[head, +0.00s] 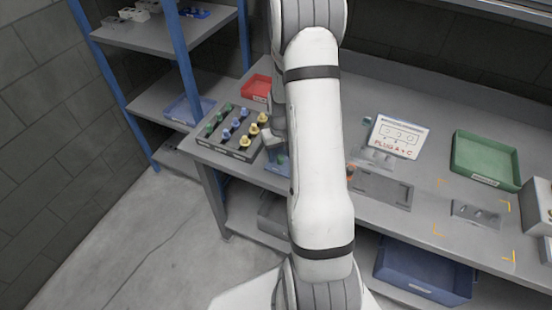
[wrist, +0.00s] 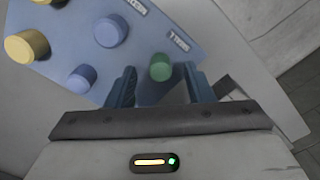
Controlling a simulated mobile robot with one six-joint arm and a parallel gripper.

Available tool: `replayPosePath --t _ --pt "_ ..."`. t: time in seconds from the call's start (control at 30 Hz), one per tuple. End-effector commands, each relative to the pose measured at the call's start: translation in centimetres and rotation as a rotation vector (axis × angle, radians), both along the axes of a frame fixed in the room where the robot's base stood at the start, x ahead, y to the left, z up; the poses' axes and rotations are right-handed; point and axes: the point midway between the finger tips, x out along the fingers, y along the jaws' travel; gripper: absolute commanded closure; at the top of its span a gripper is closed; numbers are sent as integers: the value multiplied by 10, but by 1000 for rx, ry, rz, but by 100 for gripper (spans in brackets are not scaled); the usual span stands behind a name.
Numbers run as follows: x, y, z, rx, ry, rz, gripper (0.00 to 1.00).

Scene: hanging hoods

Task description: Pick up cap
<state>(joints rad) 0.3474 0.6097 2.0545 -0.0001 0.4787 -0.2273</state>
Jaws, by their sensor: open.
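In the wrist view my gripper (wrist: 162,78) is open over a blue tray (wrist: 200,30). A green round cap (wrist: 160,66) shows between the fingertips, apart from both as far as I can see. Two blue caps (wrist: 111,32) and a yellow cap (wrist: 27,46) are on the tray to the left. In the head view the blue tray (head: 276,168) shows only in part at the bench's front edge, and my arm hides the rest. My fingertips are hidden there.
A dark rack (head: 243,155) with rows of green, blue and yellow pieces lies left of the arm. A red bin (head: 257,88) is behind it. To the right are a picture card (head: 398,136), a grey plate (head: 382,190) and a green bin (head: 484,160).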

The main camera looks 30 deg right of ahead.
Motion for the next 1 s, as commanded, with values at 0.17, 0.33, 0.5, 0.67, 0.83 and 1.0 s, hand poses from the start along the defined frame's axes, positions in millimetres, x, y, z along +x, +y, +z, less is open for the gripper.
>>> replayPosePath --t 0.17,0.33,0.5,0.67,0.83,1.0 --pt "0 0 -11 0 0 -1 53" --pt "0 0 -12 0 -2 -1 53" --pt "0 -1 -12 0 -2 -1 63" --pt "0 -1 -12 0 -1 -2 76" --pt "0 -1 -11 0 -1 -2 90" --pt "0 -1 -11 0 -1 -2 100"
